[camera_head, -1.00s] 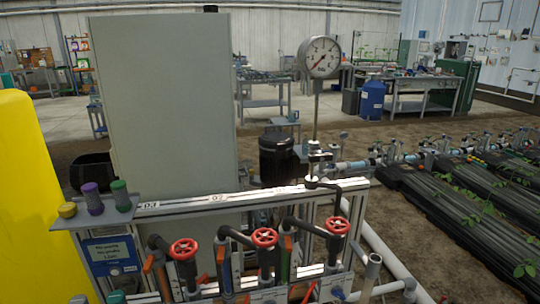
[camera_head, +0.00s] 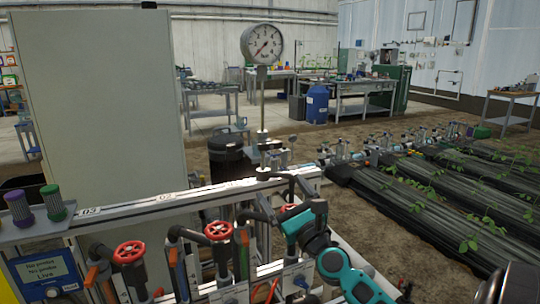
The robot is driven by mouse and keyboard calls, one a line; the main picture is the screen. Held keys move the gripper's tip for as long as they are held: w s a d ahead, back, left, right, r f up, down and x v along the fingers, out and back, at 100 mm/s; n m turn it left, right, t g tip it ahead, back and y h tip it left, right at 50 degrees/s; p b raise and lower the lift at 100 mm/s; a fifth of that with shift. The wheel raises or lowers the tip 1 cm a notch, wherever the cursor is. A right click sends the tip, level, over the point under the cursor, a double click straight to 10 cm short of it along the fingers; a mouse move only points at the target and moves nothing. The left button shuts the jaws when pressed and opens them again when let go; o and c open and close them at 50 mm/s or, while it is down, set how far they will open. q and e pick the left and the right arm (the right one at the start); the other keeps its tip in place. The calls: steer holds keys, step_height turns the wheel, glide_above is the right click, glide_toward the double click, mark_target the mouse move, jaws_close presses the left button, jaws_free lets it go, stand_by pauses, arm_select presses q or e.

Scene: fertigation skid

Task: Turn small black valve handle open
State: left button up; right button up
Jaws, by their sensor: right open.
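A round pressure gauge (camera_head: 262,46) stands on a thin stem above the skid frame. Dark fittings (camera_head: 270,148) sit at the stem's foot, where a small black handle is too small to make out surely. My right arm comes in from the lower right, teal and black. My right gripper (camera_head: 292,213) is over the right end of the skid, below and right of the gauge stem. It is open, with no object seen in it. It hides the rightmost red handwheel. My left gripper is not in view.
Two red handwheels (camera_head: 129,252) and (camera_head: 218,231) sit on black pipes left of my right gripper. A large grey cabinet (camera_head: 100,110) stands behind the skid at left. Green and purple capped bottles (camera_head: 53,202) stand on a ledge. Black plant beds (camera_head: 440,195) lie to the right.

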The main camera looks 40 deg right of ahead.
mark_target(272, 146)
steer(key=d+r+m, duration=0.1)
steer(key=m, duration=0.1)
steer(key=d+r+m+h, duration=0.1)
steer(key=shift+s+d+m+h, duration=0.1)
steer(key=shift+d+m+h, duration=0.1)
steer(key=shift+m+h, duration=0.15)
steer(key=shift+d+r+m, duration=0.2)
steer(key=shift+r+m, duration=0.1)
steer(key=shift+m, duration=0.05)
steer(key=shift+w+d+r, duration=0.1)
steer(key=shift+w+r, duration=0.1)
steer(key=shift+w, duration=0.25)
steer(key=p+x, duration=0.1)
steer(key=x, duration=0.9)
steer(key=shift+w+r, duration=0.1)
steer(key=shift+w, duration=0.1)
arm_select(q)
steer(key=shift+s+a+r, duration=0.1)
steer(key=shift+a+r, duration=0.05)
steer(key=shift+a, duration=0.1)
arm_select(e)
steer(key=shift+w+d+r, duration=0.2)
steer(key=shift+w+r, duration=0.05)
steer(key=shift+w, duration=0.35)
steer(key=c, duration=1)
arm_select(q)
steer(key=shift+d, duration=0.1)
